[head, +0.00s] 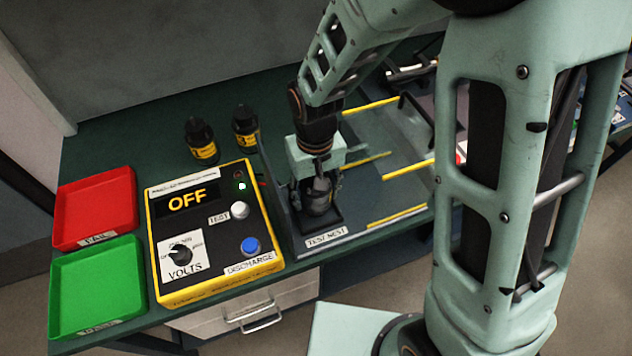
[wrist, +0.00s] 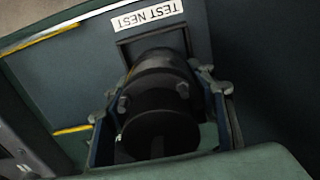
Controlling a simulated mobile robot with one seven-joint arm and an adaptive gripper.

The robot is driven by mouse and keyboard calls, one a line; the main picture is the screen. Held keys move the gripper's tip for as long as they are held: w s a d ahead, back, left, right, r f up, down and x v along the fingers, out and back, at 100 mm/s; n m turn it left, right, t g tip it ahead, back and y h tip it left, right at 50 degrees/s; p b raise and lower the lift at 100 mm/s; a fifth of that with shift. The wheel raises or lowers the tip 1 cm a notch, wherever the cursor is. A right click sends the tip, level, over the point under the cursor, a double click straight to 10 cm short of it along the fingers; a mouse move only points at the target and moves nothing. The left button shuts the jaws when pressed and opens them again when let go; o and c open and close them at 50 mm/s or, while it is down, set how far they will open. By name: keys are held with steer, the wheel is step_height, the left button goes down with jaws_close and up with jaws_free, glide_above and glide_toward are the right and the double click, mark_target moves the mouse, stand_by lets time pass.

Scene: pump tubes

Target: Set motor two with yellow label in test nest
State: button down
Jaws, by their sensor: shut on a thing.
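My gripper (head: 316,188) is shut on a dark cylindrical motor (head: 319,205) at the test nest. In the wrist view the motor (wrist: 160,95) sits between the two fingers of my gripper (wrist: 165,103). The test nest (head: 337,226) is a dark square frame behind a white "TEST NEST" label. In the wrist view part of the nest rim (wrist: 125,47) shows around the motor's far end. The motor looks upright and in or just over the nest; I cannot tell whether it touches the bottom.
Two dark cylinders with yellow labels stand behind the tester, one left (head: 202,142) and one right (head: 246,129). The yellow-edged tester (head: 205,225) reads OFF. A red tray (head: 95,205) and green tray (head: 97,285) lie at left. Yellow strips mark the plate right of the nest.

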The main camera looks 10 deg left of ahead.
steer(key=shift+w+f, duration=0.1)
steer(key=shift+f, duration=1.15)
steer(key=shift+f, duration=0.15)
steer(key=c, duration=0.9)
jaws_free()
steer(key=shift+o, duration=0.2)
step_height(320, 180, up, 11)
steer(key=shift+f, duration=0.1)
steer(key=shift+r, duration=0.7)
